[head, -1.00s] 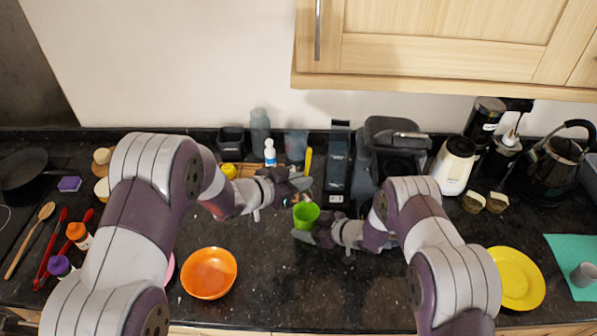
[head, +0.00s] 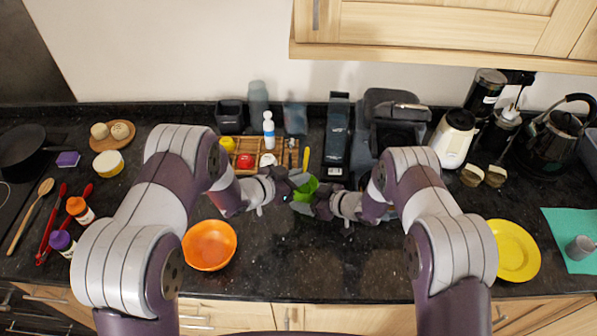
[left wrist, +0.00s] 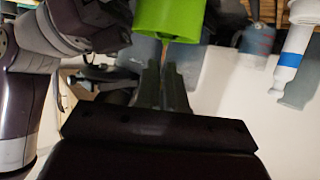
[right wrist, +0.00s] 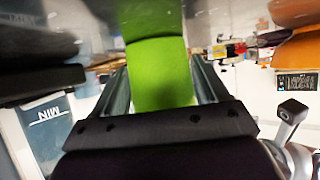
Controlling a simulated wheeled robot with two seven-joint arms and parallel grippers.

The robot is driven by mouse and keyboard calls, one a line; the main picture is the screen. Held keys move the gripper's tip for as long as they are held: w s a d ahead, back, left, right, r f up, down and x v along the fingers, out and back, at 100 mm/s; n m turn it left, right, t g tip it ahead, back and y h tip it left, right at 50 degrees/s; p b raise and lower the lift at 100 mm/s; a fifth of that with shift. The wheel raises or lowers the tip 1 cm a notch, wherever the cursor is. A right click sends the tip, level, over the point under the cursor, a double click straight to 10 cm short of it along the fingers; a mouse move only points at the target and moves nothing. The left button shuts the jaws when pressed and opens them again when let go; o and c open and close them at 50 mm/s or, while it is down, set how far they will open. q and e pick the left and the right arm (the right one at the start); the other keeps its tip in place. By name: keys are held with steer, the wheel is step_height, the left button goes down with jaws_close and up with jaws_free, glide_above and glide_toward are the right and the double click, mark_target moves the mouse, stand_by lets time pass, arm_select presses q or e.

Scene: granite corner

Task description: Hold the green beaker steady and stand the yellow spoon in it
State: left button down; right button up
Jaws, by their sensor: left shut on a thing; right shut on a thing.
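The green beaker (head: 305,189) is on the counter's middle, between my grippers; I cannot tell whether it touches the counter. My right gripper (head: 322,207) is shut on its side, and its green wall fills the gap between the fingers in the right wrist view (right wrist: 160,72). My left gripper (head: 296,181) is shut on the yellow spoon (head: 306,158), which stands roughly upright at the beaker. In the upside-down left wrist view, a thin piece of the spoon (left wrist: 165,46) runs from the fingertips to the beaker's mouth (left wrist: 168,18). The spoon's lower end is hidden.
A wooden tray (head: 240,163) with small items lies behind my left gripper, with a white-and-blue bottle (head: 268,133) nearby. A dark dispenser (head: 337,135) stands behind the beaker. An orange bowl (head: 209,245) is front left, a yellow plate (head: 525,255) right. The front middle counter is clear.

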arm_select(q)
steer(key=c, duration=1.1)
jaws_free()
steer(key=shift+c, duration=0.2)
steer(key=v, duration=1.2)
arm_select(e)
steer(key=o, duration=0.8)
